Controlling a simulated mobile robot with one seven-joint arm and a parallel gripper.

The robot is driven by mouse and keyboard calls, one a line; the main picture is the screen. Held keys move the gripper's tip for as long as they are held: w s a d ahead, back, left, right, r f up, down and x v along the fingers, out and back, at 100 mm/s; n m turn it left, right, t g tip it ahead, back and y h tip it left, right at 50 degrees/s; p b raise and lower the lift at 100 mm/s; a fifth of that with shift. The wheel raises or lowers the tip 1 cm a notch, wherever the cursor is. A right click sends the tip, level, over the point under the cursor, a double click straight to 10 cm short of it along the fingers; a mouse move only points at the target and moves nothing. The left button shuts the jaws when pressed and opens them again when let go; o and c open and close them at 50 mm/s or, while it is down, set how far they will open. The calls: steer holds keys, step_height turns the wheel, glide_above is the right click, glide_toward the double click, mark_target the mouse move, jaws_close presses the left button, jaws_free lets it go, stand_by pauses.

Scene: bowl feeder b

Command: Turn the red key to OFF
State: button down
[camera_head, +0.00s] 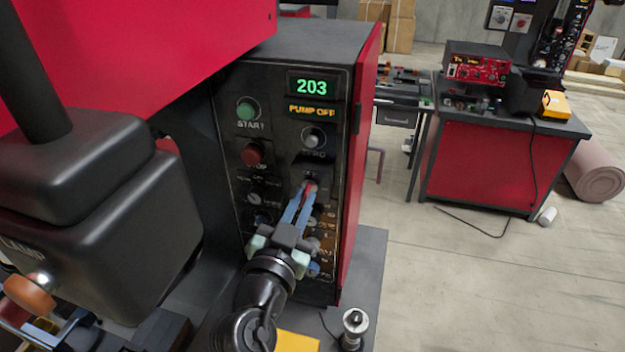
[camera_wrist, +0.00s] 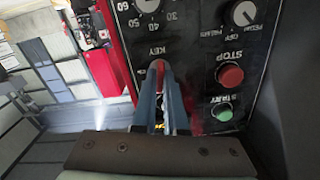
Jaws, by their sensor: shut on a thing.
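The red key (camera_head: 311,185) sits in the front of the black control panel (camera_head: 268,90). My gripper (camera_head: 304,194) reaches the panel with its blue fingers shut on the key. In the wrist view the fingertips (camera_wrist: 160,74) close around the key (camera_wrist: 160,94) just below the word KEY. The fingers hide most of the key and the marks around it, so I cannot tell its exact angle. The display (camera_head: 311,87) reads 203 in green, and the line below it (camera_head: 312,111) reads PUMP OFF in orange.
A green START button (camera_head: 247,109) and a red STOP button (camera_head: 252,154) are left of the key. Several small knobs crowd the panel near my fingers. A dark rounded housing (camera_head: 110,225) stands close on the left. The floor to the right is open before a red bench (camera_head: 485,170).

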steer(key=shift+n+p, duration=0.4)
steer(key=shift+n, duration=1.4)
steer(key=c, duration=0.9)
jaws_free()
steer(key=b+v, duration=0.1)
steer(key=v, duration=0.6)
